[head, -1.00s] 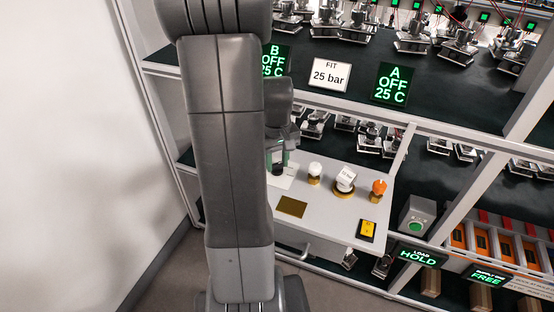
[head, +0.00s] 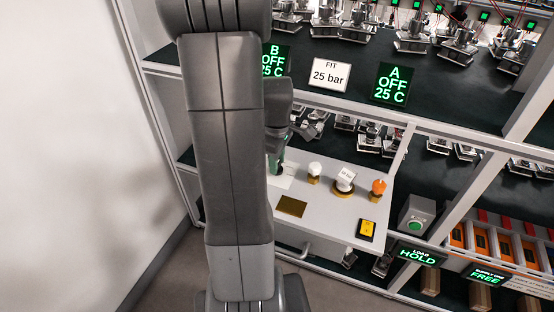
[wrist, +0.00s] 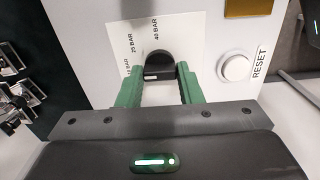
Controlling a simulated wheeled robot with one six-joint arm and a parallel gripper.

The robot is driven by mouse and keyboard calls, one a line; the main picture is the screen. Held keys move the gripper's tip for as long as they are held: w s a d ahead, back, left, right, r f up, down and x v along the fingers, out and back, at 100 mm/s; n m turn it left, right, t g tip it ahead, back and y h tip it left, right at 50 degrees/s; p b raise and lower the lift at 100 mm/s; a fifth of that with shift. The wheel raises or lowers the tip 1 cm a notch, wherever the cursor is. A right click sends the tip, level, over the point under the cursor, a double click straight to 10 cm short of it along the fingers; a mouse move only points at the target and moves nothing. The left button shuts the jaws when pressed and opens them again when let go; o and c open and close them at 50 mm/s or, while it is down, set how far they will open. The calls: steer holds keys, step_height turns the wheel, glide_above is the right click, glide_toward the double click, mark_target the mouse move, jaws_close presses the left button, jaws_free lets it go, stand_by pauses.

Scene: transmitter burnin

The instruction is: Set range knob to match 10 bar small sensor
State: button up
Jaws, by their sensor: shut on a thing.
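The black range knob (wrist: 157,64) stands on a white label plate (wrist: 185,35) in the wrist view. The plate reads 40 BAR and 25 BAR; a third label beside the left finger is partly covered. A small pale mark shows on the knob's near side; I cannot tell which range it is set to. My gripper (wrist: 158,75) has its green fingers on both sides of the knob and is shut on it. In the head view my gripper (head: 277,162) is at the panel's left end, partly behind my arm, and hides the knob. No 10 bar sensor can be picked out.
The grey panel (head: 322,205) also carries a white RESET button (wrist: 235,68), a round fixture (head: 344,182), an orange knob (head: 379,187) and a yellow switch (head: 367,229). A sign (head: 329,75) reads FIT 25 bar. Shelves with several sensors stand behind; a white wall is at left.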

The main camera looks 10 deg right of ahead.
steer(key=shift+n, duration=0.3)
steer(key=o, duration=1)
step_height(320, 180, up, 14)
steer(key=shift+f+p, duration=0.1)
steer(key=shift+p, duration=0.3)
step_height(320, 180, down, 14)
steer(key=shift+r+b, duration=0.1)
steer(key=shift+b, duration=0.3)
